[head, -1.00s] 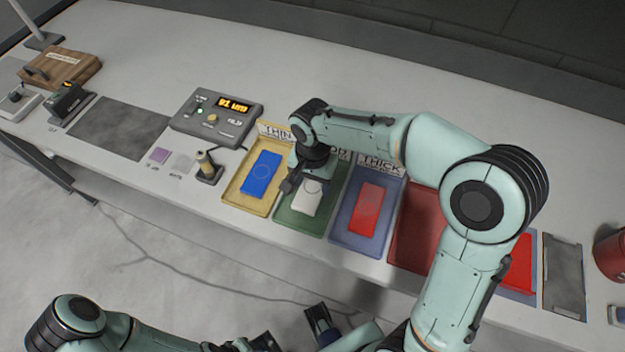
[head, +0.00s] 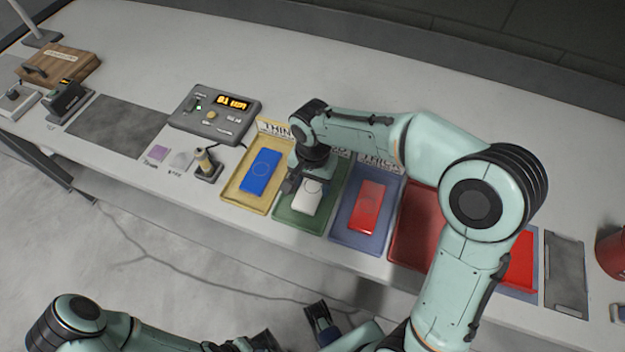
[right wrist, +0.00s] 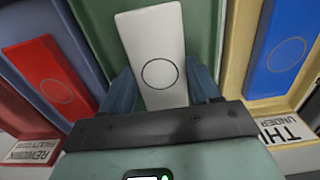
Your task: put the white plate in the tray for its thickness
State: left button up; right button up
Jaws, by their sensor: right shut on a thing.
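The white plate (head: 307,197) is in the green middle tray (head: 299,222), between the yellow THIN tray and the blue THICK tray. In the right wrist view the white plate (right wrist: 154,58), marked with a circle, lies between the two fingers of my right gripper (right wrist: 163,88). My right gripper (head: 304,183) is shut on the plate's end nearer the label. I cannot tell whether the plate touches the tray floor. The arm hides most of the middle tray's label. My left gripper (head: 290,335) is low at the bottom edge, clear of the table; its jaws are unclear.
A blue plate (head: 261,171) lies in the yellow tray (head: 244,200). A red plate (head: 367,207) lies in the blue tray (head: 345,237). A red tray (head: 406,250) is partly behind my right arm. A gauge box (head: 215,112) with a lit display stands behind left.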

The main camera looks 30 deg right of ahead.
jog(key=o, duration=1.2)
jog(key=shift+o, duration=0.2)
notch_tip(320, 180, up, 13)
jog(key=p, duration=0.2)
jog(key=shift+r, duration=0.15)
